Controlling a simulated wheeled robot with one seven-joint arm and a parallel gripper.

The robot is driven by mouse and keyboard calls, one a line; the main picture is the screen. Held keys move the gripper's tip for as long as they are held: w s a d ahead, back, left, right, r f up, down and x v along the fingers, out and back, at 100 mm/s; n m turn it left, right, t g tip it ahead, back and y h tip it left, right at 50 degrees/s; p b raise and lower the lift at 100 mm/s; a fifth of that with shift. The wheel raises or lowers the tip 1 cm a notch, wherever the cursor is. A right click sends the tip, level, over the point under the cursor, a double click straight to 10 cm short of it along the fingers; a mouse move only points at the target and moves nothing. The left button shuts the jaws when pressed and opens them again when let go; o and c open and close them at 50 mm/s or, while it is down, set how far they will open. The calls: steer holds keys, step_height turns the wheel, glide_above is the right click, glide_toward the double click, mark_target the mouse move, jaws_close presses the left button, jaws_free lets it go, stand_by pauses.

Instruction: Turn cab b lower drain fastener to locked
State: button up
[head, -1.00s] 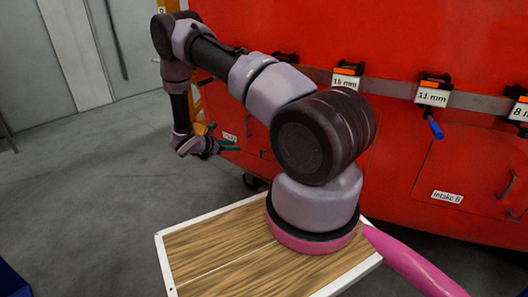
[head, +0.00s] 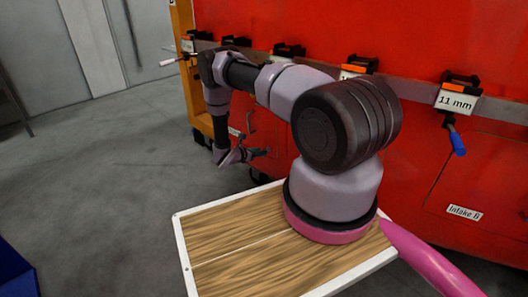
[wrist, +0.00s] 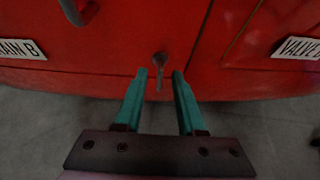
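A small dark fastener (wrist: 160,60) with a stem hanging straight down sits low on the red panel in the wrist view. It lies just beyond and between the fingertips of my gripper (wrist: 160,75), which is open with two teal fingers apart. No contact shows. In the head view my gripper (head: 262,152) hangs low beside the red body, and the fastener cannot be made out there. A partly cropped label ending in "ANN B" (wrist: 20,49) is at the left of the wrist view.
A grey handle (wrist: 75,8) is at the upper left and a cropped "VALVE" label (wrist: 298,48) at the right. The red body (head: 430,180) carries a rail with an "11 mm" tag (head: 456,102) and a blue-handled tool (head: 457,143). Grey floor (head: 110,170) is open at left.

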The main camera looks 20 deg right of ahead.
steer(key=shift+x, duration=1.75)
jaws_close()
